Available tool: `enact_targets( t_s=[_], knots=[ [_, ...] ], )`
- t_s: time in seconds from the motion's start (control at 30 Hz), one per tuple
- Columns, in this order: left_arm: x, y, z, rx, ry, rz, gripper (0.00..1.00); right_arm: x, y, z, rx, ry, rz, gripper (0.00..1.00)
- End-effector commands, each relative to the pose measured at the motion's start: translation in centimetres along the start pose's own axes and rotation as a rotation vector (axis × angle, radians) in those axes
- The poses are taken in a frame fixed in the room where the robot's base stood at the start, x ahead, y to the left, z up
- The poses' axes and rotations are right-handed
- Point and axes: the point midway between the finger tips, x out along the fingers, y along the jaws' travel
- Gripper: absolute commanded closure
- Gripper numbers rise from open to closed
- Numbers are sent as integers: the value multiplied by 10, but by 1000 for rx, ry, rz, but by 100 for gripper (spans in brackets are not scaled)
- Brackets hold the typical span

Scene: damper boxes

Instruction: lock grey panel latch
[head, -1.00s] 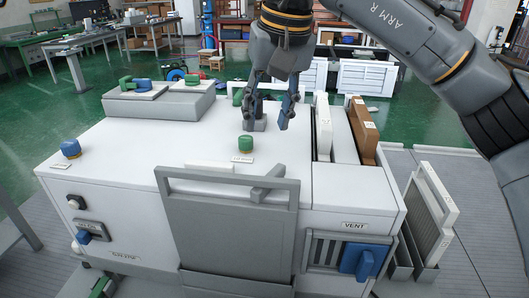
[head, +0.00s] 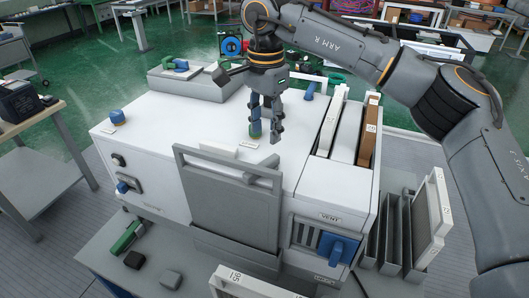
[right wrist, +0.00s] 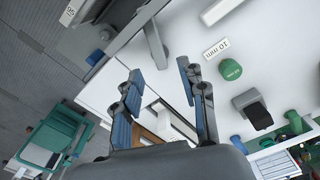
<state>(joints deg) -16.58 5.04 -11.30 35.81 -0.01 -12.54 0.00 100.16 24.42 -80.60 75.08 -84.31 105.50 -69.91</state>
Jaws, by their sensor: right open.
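The grey panel (head: 230,195) stands against the front of the white box (head: 195,125), its top edge rising above the box top. A small grey bar (right wrist: 155,45) beside the panel shows in the right wrist view; I cannot tell whether it is the latch. My right gripper (head: 265,137) points down over the box top behind the panel, open and empty. In the right wrist view its blue-padded fingers (right wrist: 160,95) are apart with nothing between them. A green knob (right wrist: 230,70) is close to the gripper and partly covered by a finger in the head view. My left gripper is out of view.
A blue vent handle (head: 339,248) is at the box's front right. White and brown panels (head: 368,130) stand in slots at the right of the top. A grey block (right wrist: 252,108) is beyond the green knob.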

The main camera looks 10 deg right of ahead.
Motion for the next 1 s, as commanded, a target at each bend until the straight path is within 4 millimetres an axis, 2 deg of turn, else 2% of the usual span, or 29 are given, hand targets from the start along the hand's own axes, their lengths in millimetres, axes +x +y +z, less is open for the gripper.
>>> enact_targets(
  t_s=[0.03, 0.2, 0.4, 0.6, 0.83, 0.87, 1.0],
  knots=[
    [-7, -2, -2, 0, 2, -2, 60, 9, 1, -1, 0, -1, 4, 58],
    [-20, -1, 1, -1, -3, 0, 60, 43, 1, 0, -1, -2, 3, 58],
    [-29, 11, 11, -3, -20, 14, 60, 73, 1, 0, 0, -1, 1, 58],
    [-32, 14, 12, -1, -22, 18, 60, 86, 0, 0, 0, 0, -1, 58],
    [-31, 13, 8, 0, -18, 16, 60, 87, 0, 0, -1, 0, -2, 58],
    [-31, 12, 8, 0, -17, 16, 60, 87, 0, 0, -1, 0, -2, 61],
    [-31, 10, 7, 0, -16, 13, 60, 86, 0, 0, -1, 0, -2, 89]
  ],
)
